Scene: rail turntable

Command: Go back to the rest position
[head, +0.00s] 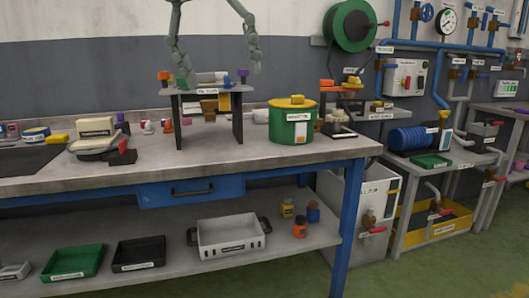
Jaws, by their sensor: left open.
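My left gripper (220,72) comes down from the top edge in the head view, with its two grey fingers spread wide apart. It is open, and I see nothing held between the fingers. The fingertips show just over a small dark riser (237,122) on the workbench (270,156). The left fingertip overlaps the riser's top in the picture; I cannot tell if it touches. The rest of my left arm is out of frame. My right gripper is not in view.
A green tin (289,128) with a yellow lid stands right of the riser. A hose reel (350,25) hangs on the wall behind. A white basket (229,236), a black tray (139,252) and a green tray (72,262) sit on the lower shelf. Green floor is free at front right.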

